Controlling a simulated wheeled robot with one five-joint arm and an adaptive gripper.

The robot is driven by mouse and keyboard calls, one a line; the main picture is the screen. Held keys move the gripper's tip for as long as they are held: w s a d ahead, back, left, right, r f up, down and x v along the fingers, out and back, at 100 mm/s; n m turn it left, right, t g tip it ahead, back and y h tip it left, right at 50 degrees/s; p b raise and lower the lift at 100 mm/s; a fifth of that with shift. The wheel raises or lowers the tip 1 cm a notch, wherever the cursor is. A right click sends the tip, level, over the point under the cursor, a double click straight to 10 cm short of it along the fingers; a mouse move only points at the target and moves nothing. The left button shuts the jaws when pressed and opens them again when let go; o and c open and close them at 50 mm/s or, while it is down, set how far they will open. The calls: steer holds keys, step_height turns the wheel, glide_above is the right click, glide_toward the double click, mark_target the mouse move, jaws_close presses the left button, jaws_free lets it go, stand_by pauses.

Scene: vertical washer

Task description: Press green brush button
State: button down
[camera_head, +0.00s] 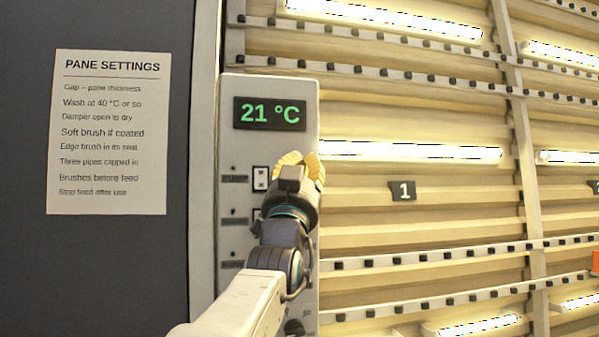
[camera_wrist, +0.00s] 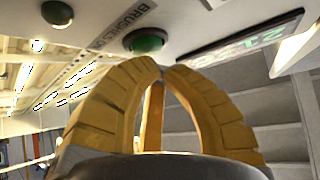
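A round green button (camera_wrist: 146,41) in a dark ring sits on the pale control panel (camera_wrist: 105,12). Lettering that reads "BRUSHES" (camera_wrist: 138,15) runs beside it. In the head view my gripper (camera_head: 302,162) is in front of the panel (camera_head: 300,88), under the display, and hides the green buttons.
The display (camera_head: 270,114) reads 21 °C. Rocker switches (camera_head: 260,178) line the panel's left side, partly behind my arm. A "PANE SETTINGS" notice (camera_head: 110,130) is on the dark wall at left. Washer rails with rollers (camera_head: 430,82) and a number 1 tag (camera_head: 403,190) are at right.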

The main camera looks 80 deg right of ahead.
steer(key=shift+w+d+b, duration=0.15)
steer(key=shift+d+b, duration=0.2)
steer(key=shift+d, duration=0.1)
stand_by(0.9)
steer(key=shift+a+f+b, duration=0.1)
steer(key=shift+a+b, duration=0.05)
steer(key=shift+b, duration=0.15)
steer(key=shift+s+a+b, duration=0.2)
steer(key=shift+a+b, duration=0.45)
steer(key=shift+b, duration=0.05)
steer(key=shift+a, duration=0.1)
stand_by(1.0)
